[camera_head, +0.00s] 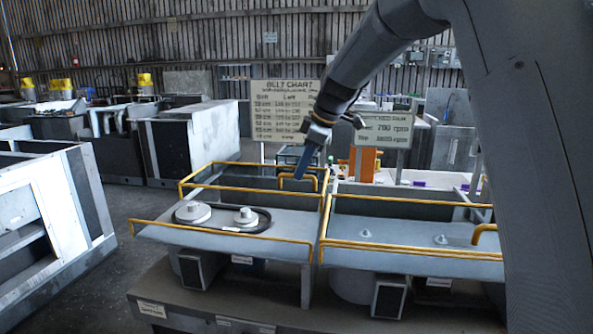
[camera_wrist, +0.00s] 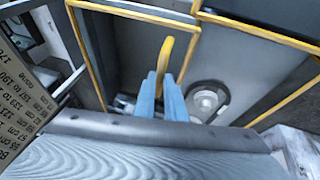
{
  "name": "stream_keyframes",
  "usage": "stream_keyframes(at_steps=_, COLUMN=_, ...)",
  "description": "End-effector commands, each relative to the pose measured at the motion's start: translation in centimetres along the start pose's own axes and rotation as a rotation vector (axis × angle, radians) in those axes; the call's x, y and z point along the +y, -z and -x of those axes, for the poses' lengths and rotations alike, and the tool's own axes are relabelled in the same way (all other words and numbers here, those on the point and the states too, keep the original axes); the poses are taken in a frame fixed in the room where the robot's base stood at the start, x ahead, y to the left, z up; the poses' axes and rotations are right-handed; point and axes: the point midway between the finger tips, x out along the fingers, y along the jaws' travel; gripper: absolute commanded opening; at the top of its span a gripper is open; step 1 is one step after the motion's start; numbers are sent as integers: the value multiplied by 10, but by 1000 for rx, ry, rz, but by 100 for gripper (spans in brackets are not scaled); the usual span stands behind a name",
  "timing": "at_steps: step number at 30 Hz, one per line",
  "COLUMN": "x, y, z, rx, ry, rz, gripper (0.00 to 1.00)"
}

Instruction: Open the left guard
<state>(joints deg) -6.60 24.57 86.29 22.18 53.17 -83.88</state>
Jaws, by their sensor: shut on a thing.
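The left guard (camera_head: 232,182) is a grey panel with yellow edging at the back of the left bay. It looks raised, though its exact angle is hard to judge. Its yellow handle (camera_head: 297,177) is a small loop near the panel's right end. My gripper (camera_head: 302,174) reaches down to this handle from above. In the wrist view my gripper's blue fingers (camera_wrist: 162,98) are closed around the yellow handle (camera_wrist: 164,58). In front of the guard, two pale pulleys (camera_head: 193,212) with a dark belt lie uncovered. One pulley also shows in the wrist view (camera_wrist: 207,100).
The right bay (camera_head: 400,230) has small spindles and its own yellow handle (camera_head: 484,231). A belt chart sign (camera_head: 285,110) and a rpm sign (camera_head: 383,130) stand behind the guards, close to my arm. A white machine (camera_head: 50,205) stands left, with open floor between.

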Motion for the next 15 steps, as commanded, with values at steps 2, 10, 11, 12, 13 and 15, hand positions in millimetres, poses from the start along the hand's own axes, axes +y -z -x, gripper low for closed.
stream_keyframes(at_steps=2, x=0, y=0, z=1, rx=1, ry=-2, rz=0, gripper=0)
stream_keyframes(at_steps=10, x=0, y=1, z=0, rx=0, ry=-1, rz=1, gripper=29)
stream_keyframes(at_steps=11, x=0, y=1, z=0, rx=0, ry=-1, rz=2, gripper=29)
stream_keyframes(at_steps=12, x=0, y=1, z=0, rx=0, ry=0, rz=2, gripper=29)
stream_keyframes(at_steps=13, x=-1, y=1, z=0, rx=0, ry=0, rz=2, gripper=29)
stream_keyframes(at_steps=15, x=-1, y=1, z=0, rx=0, ry=0, rz=2, gripper=29)
